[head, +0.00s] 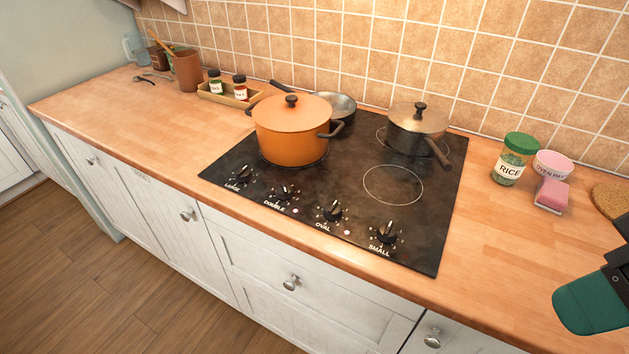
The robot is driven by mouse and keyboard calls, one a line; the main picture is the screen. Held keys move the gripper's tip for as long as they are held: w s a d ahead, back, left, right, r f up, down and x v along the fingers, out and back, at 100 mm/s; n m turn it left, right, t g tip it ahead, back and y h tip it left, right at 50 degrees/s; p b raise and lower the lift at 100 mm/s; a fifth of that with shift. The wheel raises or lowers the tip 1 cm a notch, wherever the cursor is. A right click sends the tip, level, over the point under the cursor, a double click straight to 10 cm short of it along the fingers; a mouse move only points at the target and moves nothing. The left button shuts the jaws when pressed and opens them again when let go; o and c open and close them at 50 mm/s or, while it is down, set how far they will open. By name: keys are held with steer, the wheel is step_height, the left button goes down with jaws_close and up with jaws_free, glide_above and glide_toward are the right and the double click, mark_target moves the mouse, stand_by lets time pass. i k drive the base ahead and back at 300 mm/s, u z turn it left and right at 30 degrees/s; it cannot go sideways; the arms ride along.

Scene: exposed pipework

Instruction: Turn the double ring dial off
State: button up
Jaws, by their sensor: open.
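The double ring dial (284,193) is a black knob on the front edge of the black hob (340,205), second from the left, above the printed word DOUBLE. A red light (295,211) glows beside that label. Its exact pointer angle is too small to read. The large dial (243,175) is to its left; the oval dial (332,211) and small dial (386,232) are to its right. My gripper (590,303) shows in part at the right edge, a teal piece on a black body. It is open, well right of the dials, touching none of them.
An orange lidded pot (290,135), a frying pan (338,106) and a lidded saucepan (415,130) stand on the hob behind the dials. Another red light (347,233) glows by OVAL. The front worktop strip is clear.

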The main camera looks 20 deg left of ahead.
mark_target(284, 191)
steer(key=k, duration=0.6)
steer(key=u, duration=1)
steer(key=i, duration=0.5)
